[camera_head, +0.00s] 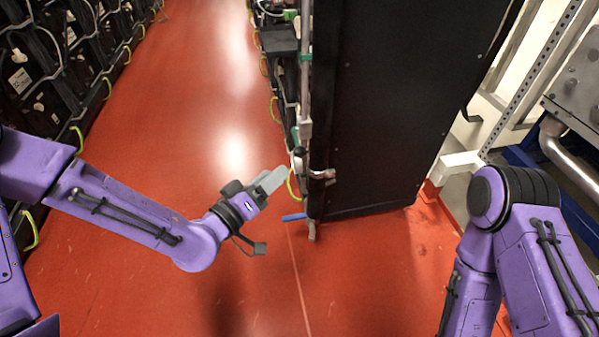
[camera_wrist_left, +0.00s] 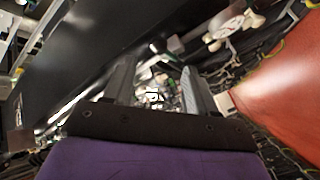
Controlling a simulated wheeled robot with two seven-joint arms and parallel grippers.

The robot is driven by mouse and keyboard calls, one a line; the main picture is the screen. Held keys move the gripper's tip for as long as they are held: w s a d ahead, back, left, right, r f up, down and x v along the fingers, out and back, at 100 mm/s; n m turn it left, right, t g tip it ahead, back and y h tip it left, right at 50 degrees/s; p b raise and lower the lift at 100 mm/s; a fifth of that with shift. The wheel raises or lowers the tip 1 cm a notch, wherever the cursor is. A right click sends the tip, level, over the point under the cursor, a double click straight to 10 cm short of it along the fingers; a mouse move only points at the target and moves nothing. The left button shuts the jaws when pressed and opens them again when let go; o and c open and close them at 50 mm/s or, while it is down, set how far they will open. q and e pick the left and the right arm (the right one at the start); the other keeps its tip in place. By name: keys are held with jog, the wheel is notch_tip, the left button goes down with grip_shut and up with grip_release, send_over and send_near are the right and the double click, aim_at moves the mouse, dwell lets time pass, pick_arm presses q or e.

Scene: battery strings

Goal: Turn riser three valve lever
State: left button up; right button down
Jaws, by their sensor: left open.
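A vertical grey riser pipe (camera_head: 305,90) with green bands runs along the left edge of a tall black cabinet. A pale fitting with a reddish part (camera_head: 322,175) sits low on it. A small blue lever (camera_head: 294,217) sticks out to the left near the cabinet's foot; I cannot tell which riser it belongs to. My left gripper (camera_head: 276,179) is just left of the fitting, apart from the blue lever. In the left wrist view its two fingers (camera_wrist_left: 158,95) stand apart with nothing clearly held between them. My right gripper is out of view.
The black cabinet (camera_head: 385,100) blocks the middle right. Battery racks (camera_head: 60,75) with cables line the left wall. The red floor (camera_head: 190,90) between is clear. Metal framework and a pipe (camera_head: 572,155) stand at the right, near my right arm.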

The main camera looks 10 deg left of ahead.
aim_at(296, 156)
pick_arm(q)
jog(key=b+x, duration=0.1)
jog(key=x, duration=0.9)
jog(key=shift+w+d, duration=0.1)
